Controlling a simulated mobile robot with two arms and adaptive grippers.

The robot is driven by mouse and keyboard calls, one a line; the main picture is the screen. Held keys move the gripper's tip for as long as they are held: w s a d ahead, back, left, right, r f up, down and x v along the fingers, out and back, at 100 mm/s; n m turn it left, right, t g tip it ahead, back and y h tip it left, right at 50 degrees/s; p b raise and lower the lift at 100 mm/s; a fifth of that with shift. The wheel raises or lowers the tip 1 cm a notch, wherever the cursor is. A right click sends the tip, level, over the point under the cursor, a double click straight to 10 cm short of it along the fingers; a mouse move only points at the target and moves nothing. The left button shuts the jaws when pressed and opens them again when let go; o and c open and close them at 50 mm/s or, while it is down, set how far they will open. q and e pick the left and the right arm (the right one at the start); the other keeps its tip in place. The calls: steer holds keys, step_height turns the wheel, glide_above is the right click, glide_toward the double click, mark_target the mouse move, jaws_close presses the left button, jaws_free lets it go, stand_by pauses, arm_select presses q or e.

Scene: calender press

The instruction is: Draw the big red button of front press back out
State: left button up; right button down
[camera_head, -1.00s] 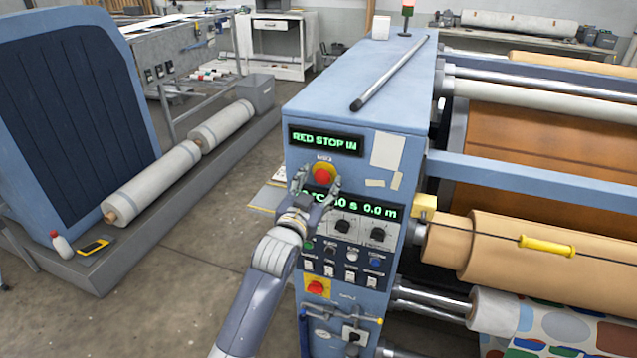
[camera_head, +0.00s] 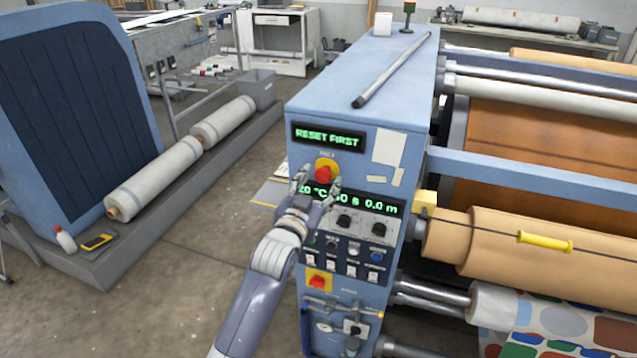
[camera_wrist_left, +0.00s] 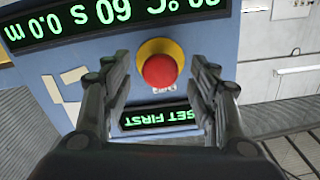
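The big red button (camera_head: 323,174) sits on a yellow round plate on the blue front of the press (camera_head: 377,221). The display (camera_head: 328,138) above it reads "RESET FIRST". My left gripper (camera_head: 319,187) is in front of the panel with its fingers either side of the button. In the left wrist view the button (camera_wrist_left: 160,71) shows between and beyond the two spread fingers (camera_wrist_left: 162,88), which look clear of it. The left gripper is open and empty. My right gripper is not in view.
A lower display (camera_head: 370,205), knobs and several small switches lie below the button. A second red button (camera_head: 317,282) on a yellow square is lower down. A metal rod (camera_head: 392,70) lies on top of the press. Rollers (camera_head: 520,243) are at the right.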

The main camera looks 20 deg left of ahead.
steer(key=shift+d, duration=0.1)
arm_select(q)
steer(key=s, duration=1.2)
steer(key=shift+a, duration=0.2)
